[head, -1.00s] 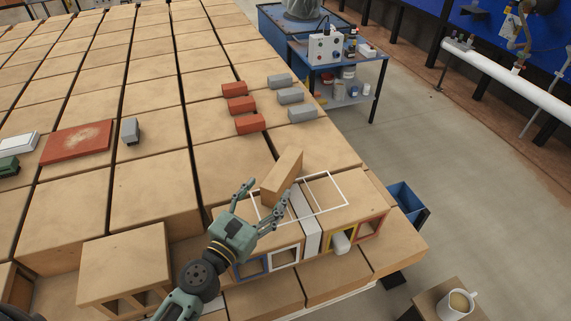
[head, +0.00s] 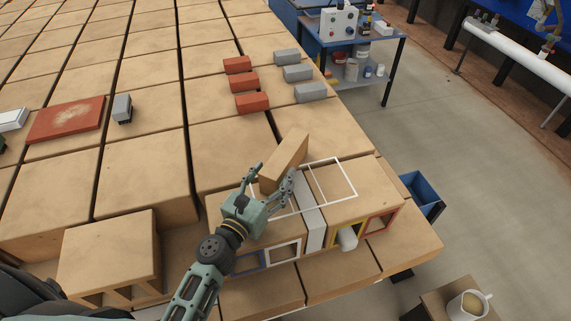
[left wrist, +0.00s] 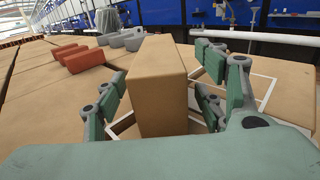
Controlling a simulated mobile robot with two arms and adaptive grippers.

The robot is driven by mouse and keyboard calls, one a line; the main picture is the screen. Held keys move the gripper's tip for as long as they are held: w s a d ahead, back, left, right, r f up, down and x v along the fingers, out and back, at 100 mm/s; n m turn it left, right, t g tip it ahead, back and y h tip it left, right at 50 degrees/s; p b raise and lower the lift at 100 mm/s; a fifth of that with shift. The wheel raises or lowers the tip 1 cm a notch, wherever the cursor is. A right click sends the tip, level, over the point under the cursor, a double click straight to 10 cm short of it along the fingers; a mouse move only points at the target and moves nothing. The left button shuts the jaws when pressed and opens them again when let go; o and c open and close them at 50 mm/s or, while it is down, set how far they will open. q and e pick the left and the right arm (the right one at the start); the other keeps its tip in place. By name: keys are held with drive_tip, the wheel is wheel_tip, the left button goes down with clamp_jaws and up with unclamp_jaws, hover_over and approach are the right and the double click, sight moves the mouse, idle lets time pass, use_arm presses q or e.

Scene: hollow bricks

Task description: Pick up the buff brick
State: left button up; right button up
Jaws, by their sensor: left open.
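The buff brick (head: 287,161) lies on top of the tan blocks, partly inside a white outlined rectangle (head: 347,181). My left gripper (head: 273,176) is open, its fingers on either side of the brick's near end. In the left wrist view the brick (left wrist: 158,85) stands out between the spread fingers, with space visible beside it at the right. Whether any finger touches it I cannot tell. My right gripper is not in view.
Several red bricks (head: 245,82) and grey bricks (head: 298,73) lie farther back. A reddish slab (head: 66,120) and a grey brick (head: 122,107) are at the left. A mug (head: 468,305) stands at the lower right.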

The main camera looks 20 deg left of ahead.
sight(282, 160)
use_arm(q)
drive_tip(key=shift+w+d+r, duration=0.1)
drive_tip(key=shift+w+r, duration=0.05)
drive_tip(key=shift+w, duration=0.95)
drive_tip(key=w, duration=0.1)
drive_tip(key=w+p, duration=0.1)
drive_tip(key=shift+w+d, duration=0.25)
drive_tip(key=shift+w, duration=0.1)
drive_tip(key=shift+w+d, duration=0.1)
drive_tip(key=shift+w, duration=0.45)
drive_tip(key=shift+c, duration=0.5)
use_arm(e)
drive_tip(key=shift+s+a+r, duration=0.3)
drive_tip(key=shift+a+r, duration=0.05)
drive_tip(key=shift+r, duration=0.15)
use_arm(q)
drive_tip(key=c, duration=0.7)
clamp_jaws()
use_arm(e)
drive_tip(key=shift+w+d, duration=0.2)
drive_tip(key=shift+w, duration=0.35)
